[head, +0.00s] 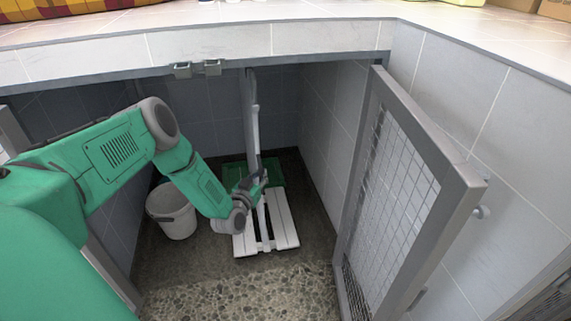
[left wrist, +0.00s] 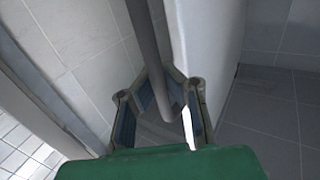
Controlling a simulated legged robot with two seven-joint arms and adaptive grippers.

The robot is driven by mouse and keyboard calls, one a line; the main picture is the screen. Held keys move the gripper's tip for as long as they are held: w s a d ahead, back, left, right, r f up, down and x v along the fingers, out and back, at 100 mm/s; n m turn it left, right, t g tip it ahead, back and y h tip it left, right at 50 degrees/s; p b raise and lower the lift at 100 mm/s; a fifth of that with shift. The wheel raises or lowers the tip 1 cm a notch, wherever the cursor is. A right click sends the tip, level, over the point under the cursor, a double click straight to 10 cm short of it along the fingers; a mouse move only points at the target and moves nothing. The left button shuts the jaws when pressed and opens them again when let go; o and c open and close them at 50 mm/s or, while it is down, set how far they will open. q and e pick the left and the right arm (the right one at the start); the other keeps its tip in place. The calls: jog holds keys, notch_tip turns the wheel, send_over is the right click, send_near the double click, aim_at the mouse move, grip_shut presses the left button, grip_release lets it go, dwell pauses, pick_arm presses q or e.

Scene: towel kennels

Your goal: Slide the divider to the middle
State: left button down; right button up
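The divider (head: 252,115) is a thin pale upright panel, seen nearly edge-on inside the kennel in the head view. It hangs below the top rail, and its wide pale face (left wrist: 212,45) shows in the left wrist view. A grey rod-like handle (left wrist: 145,35) runs along its edge. My left gripper (head: 258,182) is at the divider's lower front part. In the left wrist view my left gripper's fingers (left wrist: 160,80) close in on both sides of the rod and appear shut on it. My right gripper is in neither view.
A white bucket (head: 172,212) stands left of my forearm. A white slatted platform (head: 285,225) and a green tray (head: 274,172) lie on the floor beneath the divider. A mesh door (head: 398,190) stands open at the right.

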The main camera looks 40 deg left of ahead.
pick_arm(q)
jog(key=s+a+p, duration=0.2)
jog(key=s+a, duration=0.6)
jog(key=s, duration=0.2)
jog(key=shift+a+f, duration=0.1)
jog(key=shift+f, duration=0.05)
jog(key=c, duration=1.6)
grip_release()
jog(key=shift+s, duration=0.2)
jog(key=shift+w+r, duration=0.1)
jog(key=shift+r, duration=0.1)
